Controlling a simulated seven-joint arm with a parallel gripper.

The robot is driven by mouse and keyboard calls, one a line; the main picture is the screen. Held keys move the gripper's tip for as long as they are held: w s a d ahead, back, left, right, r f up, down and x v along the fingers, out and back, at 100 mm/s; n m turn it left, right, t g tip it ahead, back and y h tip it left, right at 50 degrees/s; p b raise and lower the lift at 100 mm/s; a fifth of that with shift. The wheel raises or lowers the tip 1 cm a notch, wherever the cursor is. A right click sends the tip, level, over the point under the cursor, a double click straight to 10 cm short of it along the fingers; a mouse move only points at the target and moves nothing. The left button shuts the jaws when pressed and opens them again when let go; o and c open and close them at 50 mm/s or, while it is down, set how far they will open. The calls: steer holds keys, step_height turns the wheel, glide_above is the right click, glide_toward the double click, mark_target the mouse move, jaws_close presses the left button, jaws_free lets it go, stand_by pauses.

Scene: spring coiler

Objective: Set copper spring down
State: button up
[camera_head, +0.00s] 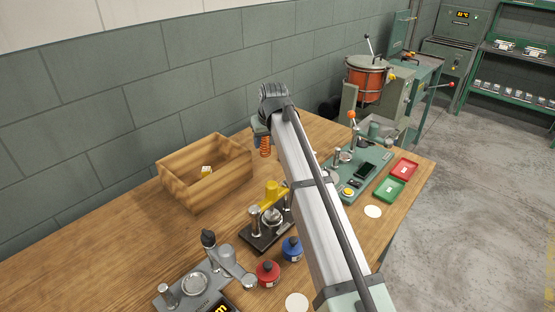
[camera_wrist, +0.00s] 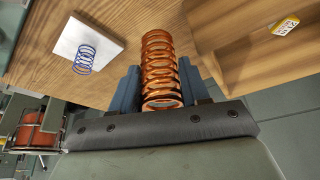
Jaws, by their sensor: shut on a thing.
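The copper spring (camera_wrist: 160,70) is a shiny orange coil standing between the two blue fingers of my gripper (camera_wrist: 160,88) in the wrist view. My gripper is shut on it. In the head view the copper spring (camera_head: 265,146) shows as a small orange coil beneath the end of my arm, between the wooden box and the green machine. My gripper (camera_head: 262,130) is mostly hidden there behind my arm. I cannot tell from these views whether the spring's far end touches the table.
An open wooden box (camera_head: 190,188) holds a small yellow-white item. A blue spring (camera_wrist: 86,58) is on a white square (camera_wrist: 80,36). Presses, red and blue bottles (camera_head: 268,273), a green tray (camera_head: 389,190) and a red tray (camera_head: 404,168) stand on the table. Bare wood (camera_head: 225,225) lies before the box.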

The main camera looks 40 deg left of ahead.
steer(key=w+d+r+m, duration=0.1)
steer(key=w+d+r, duration=0.35)
steer(key=d, duration=0.35)
steer(key=w+d+r+m, duration=0.1)
steer(key=w+d+r, duration=0.3)
steer(key=w+d, duration=0.3)
steer(key=s+d+r+m+t, duration=0.1)
steer(key=s+d, duration=0.1)
steer(key=d, duration=0.3)
steer(key=s+d+r, duration=0.2)
steer(key=d, duration=0.4)
steer(key=s+d+f+n, duration=0.1)
steer(key=s+d+f, duration=0.25)
steer(key=s, duration=0.25)
step_height(320, 180, down, 17)
steer(key=shift+w+d+r, duration=0.1)
steer(key=shift+w+d, duration=0.05)
steer(key=o, duration=1.1)
steer(key=shift+o, duration=0.2)
steer(key=v, duration=1.2)
steer(key=shift+w, duration=0.15)
